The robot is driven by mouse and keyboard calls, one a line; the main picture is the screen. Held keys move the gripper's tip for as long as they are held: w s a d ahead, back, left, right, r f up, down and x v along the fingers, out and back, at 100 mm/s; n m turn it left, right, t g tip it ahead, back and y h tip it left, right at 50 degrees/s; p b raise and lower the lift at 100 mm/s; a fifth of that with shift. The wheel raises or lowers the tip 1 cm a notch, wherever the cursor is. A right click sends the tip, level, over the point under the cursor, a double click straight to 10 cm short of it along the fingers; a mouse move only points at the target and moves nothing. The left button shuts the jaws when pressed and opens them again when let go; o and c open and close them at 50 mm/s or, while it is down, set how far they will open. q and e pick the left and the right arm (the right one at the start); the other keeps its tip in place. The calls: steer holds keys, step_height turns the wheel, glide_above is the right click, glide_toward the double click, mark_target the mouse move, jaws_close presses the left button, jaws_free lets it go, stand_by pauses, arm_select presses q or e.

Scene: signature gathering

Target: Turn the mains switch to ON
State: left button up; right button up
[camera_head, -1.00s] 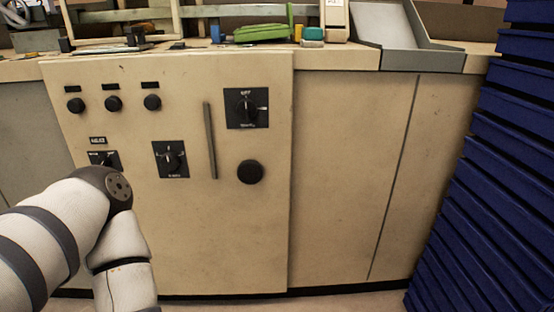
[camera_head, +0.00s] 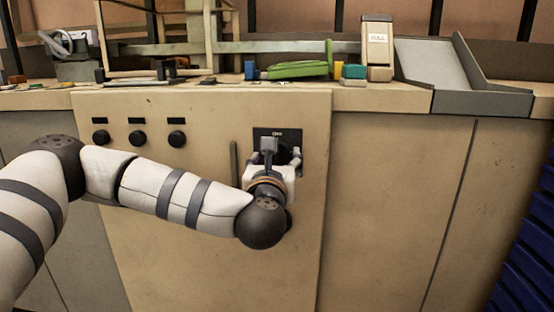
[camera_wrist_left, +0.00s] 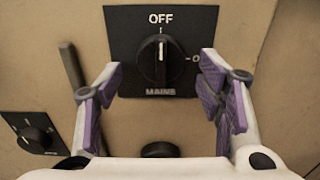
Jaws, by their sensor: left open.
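The mains switch (camera_wrist_left: 160,62) is a black rotary knob on a dark square plate (camera_wrist_left: 122,75) labelled OFF at the top and MAINS below. In the left wrist view its white pointer line points up at OFF, and part of another label shows at the plate's right edge. In the head view the gripper (camera_head: 275,158) is in front of the plate (camera_head: 264,133) and hides most of the knob. My right gripper is out of view.
A smaller dial (camera_wrist_left: 33,138) is at the lower left of the wrist view, and a vertical handle (camera_head: 234,162) is left of the switch. Three round knobs (camera_head: 139,138) sit at the panel's upper left. Blue stacked bins (camera_head: 530,245) stand at the right.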

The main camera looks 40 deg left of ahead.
arm_select(q)
steer(key=shift+x, duration=0.8)
steer(key=shift+c, duration=0.5)
steer(key=c, duration=1)
